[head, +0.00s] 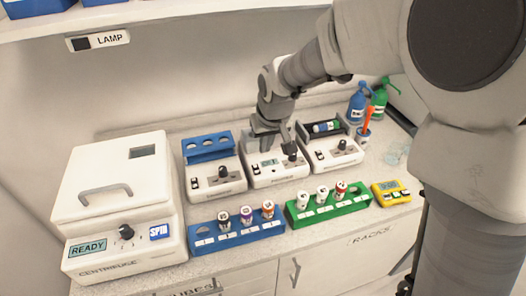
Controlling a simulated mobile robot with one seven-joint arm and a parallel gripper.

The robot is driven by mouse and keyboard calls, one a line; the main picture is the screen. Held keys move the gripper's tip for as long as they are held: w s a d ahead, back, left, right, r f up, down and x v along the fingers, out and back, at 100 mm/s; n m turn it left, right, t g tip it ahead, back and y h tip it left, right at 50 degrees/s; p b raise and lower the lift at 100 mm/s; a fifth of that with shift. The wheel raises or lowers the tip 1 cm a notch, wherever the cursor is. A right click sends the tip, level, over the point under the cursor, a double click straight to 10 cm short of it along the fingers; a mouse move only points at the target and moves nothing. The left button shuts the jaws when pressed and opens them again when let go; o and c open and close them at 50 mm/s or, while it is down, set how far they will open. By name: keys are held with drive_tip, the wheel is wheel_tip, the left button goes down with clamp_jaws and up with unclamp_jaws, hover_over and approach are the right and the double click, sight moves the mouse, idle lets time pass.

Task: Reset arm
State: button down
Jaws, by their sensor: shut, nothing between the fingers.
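My gripper (268,136) is shut and empty. It points down over the middle device (277,172), a white box with a small screen and a dark knob. The fingertips are close to its upper part; I cannot tell whether they touch it. My arm reaches in from the right and bends down at the wrist, hiding part of the counter's back and the wall.
Similar devices stand left (213,181) and right (331,152). In front are a blue rack (238,237) and a green rack (329,207) with capped tubes. A centrifuge (122,205) stands left, a yellow timer (391,193) right. Spray bottles (358,106) stand behind. A shelf (150,14) overhangs.

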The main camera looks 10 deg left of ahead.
drive_tip(key=shift+s+d+r, duration=0.15)
drive_tip(key=shift+s+r, duration=0.15)
drive_tip(key=shift+r, duration=0.35)
drive_tip(key=s+d+r+m+t+h, duration=0.1)
drive_tip(key=s+d+r, duration=0.3)
drive_tip(key=d, duration=0.2)
drive_tip(key=s+d+r+m, duration=0.1)
drive_tip(key=s+d+r, duration=0.35)
drive_tip(key=d, duration=0.25)
drive_tip(key=s+d+r+m, duration=0.1)
drive_tip(key=s+d+m, duration=0.2)
drive_tip(key=s+d, duration=0.5)
drive_tip(key=s, duration=0.5)
drive_tip(key=shift+d+r+t+h, duration=0.15)
drive_tip(key=shift+r+t+h, duration=0.2)
drive_tip(key=shift+t+h, duration=0.05)
